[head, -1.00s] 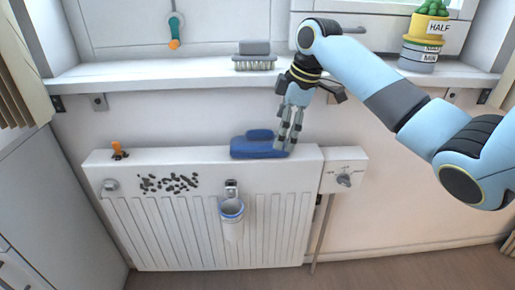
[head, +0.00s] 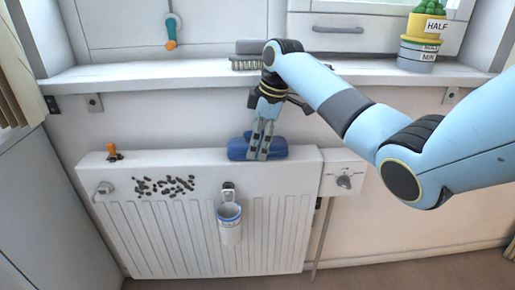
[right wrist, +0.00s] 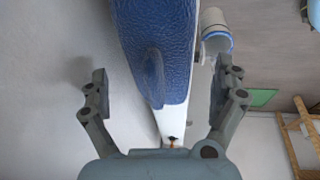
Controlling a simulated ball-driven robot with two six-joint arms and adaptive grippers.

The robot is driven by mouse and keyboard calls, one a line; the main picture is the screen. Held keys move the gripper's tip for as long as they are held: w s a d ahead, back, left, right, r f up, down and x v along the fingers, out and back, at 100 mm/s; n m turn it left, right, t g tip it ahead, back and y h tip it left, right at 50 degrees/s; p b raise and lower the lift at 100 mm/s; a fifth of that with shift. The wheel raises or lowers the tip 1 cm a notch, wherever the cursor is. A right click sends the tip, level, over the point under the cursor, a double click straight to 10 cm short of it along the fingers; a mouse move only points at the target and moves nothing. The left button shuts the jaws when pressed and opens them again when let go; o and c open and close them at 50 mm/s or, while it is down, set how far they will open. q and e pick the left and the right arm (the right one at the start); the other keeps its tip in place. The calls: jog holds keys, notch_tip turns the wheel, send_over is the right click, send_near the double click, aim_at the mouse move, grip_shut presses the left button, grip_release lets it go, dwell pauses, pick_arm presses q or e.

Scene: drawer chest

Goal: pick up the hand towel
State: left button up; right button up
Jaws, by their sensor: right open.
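The hand towel, a folded blue cloth (head: 238,148), lies on top of the white radiator (head: 180,230), near its right end. My right gripper (head: 259,156) points down at the towel, with its fingers in front of the towel's middle in the head view. In the right wrist view the blue towel (right wrist: 160,45) runs between the two open fingers of my right gripper (right wrist: 170,85), with a gap on each side. The fingers do not close on it. Part of the towel is hidden behind the fingers in the head view. My left gripper is not in view.
A windowsill (head: 150,76) juts out above the radiator, with a brush (head: 245,63) and stacked pots (head: 420,50) on it. A cup (head: 229,222) hangs on the radiator's front. Dark bits (head: 165,185) and an orange-topped valve (head: 112,151) are at its left.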

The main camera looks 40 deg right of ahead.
jog(key=c, duration=1.4)
jog(key=shift+o, duration=0.2)
